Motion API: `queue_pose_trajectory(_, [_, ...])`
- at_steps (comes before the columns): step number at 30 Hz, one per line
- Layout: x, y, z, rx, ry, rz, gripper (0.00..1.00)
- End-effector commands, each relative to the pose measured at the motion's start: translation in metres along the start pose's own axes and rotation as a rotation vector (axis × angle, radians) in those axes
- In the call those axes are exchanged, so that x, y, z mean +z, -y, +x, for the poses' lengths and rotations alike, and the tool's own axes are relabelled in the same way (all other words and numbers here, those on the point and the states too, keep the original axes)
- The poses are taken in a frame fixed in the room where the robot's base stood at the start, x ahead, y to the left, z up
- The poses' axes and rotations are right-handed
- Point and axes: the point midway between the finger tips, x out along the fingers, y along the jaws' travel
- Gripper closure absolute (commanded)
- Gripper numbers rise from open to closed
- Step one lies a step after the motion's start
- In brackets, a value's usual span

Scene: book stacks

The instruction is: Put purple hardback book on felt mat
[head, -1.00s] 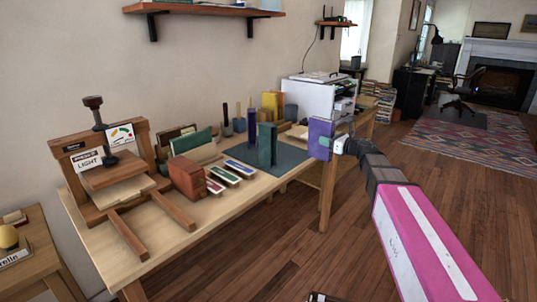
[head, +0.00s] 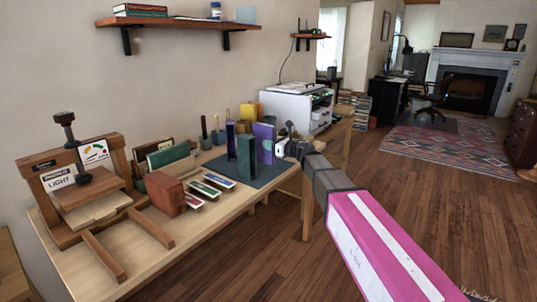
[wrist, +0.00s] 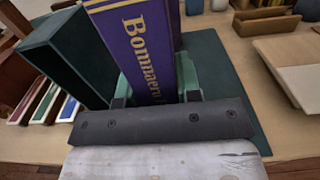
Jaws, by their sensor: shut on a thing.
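The purple hardback book (head: 263,133) is upright in my gripper (head: 270,147), over the far right part of the dark felt mat (head: 262,181). In the wrist view the purple book (wrist: 137,40) shows yellow spine lettering, with the green fingers of my gripper (wrist: 155,72) closed on its two sides. The felt mat (wrist: 213,70) spreads around it. Its lower edge is hidden, so I cannot tell whether it touches the mat. A green book (head: 246,158) stands upright on the mat just left of it, also seen in the wrist view (wrist: 65,55).
A dark blue book (head: 230,134) stands behind the green one. Small boxes (head: 203,190) and a red-brown block (head: 165,194) lie left of the mat. A wooden press (head: 80,190) fills the table's left end. A white printer (head: 295,107) stands at the back right.

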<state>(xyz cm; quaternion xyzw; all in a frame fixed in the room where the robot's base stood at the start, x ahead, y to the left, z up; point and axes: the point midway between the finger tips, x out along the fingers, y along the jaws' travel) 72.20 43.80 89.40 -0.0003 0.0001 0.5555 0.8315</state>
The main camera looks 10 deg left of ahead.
Motion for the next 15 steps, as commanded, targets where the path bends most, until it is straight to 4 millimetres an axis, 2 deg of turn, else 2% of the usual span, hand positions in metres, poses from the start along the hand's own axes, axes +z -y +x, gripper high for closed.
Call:
queue_pose_trajectory(5, [-0.01,0.0,0.0,0.0,0.001,0.003,1.0])
queue_pose_trajectory(12, [-0.038,0.0,0.0,0.0,0.001,0.003,1.0])
queue_pose_trajectory(15, [-0.041,0.0,0.0,0.0,0.002,0.002,1.0])
